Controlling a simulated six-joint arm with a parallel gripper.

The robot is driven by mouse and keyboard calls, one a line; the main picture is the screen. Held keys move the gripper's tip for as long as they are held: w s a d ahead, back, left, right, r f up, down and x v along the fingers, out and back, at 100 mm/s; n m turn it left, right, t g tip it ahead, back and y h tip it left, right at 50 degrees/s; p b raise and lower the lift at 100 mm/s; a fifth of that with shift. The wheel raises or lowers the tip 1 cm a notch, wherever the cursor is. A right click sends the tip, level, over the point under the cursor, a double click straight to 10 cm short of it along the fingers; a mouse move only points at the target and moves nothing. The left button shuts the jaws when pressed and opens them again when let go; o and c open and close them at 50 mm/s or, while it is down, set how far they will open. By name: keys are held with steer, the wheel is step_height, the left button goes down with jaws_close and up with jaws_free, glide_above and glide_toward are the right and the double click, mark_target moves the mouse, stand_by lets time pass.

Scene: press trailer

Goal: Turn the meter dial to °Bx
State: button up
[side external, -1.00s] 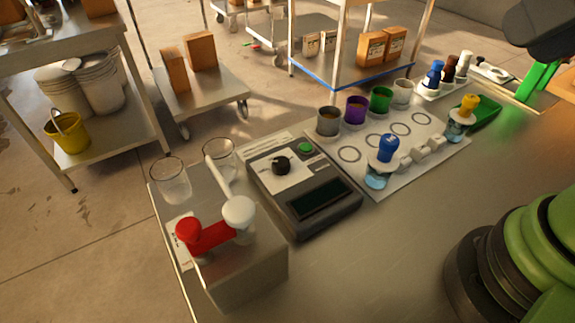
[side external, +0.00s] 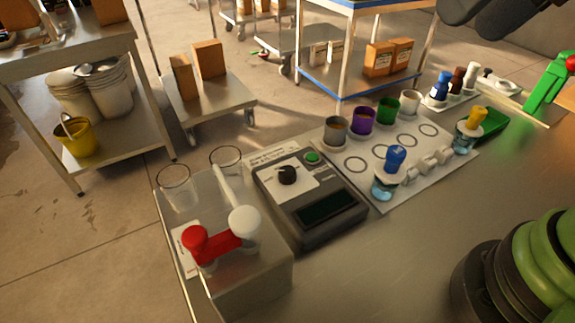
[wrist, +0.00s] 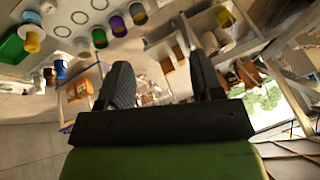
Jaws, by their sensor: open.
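The markings around the dial are too small to read. My gripper (wrist: 160,80) is open and empty in the wrist view, its two dark fingers apart and pointing away from the meter. The meter is not seen in the wrist view.
Left of the meter stands a steel block with a red lever (side external: 213,243), a white knob (side external: 245,222) and glasses (side external: 226,160). Right of it is a white mat (side external: 410,160) with coloured cups and dropper bottles (side external: 389,172). The bench front is clear.

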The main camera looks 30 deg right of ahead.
steer(key=w+a+f+n+g, duration=0.1)
steer(key=w+a+f+g, duration=0.15)
steer(key=w, duration=0.35)
steer(key=n+g+h, duration=0.2)
steer(key=n+g, duration=0.1)
steer(key=n, duration=0.1)
glide_above(287, 171)
step_height(287, 171, down, 16)
step_height(287, 171, down, 10)
steer(key=shift+d+f, duration=0.1)
steer(key=c, duration=0.9)
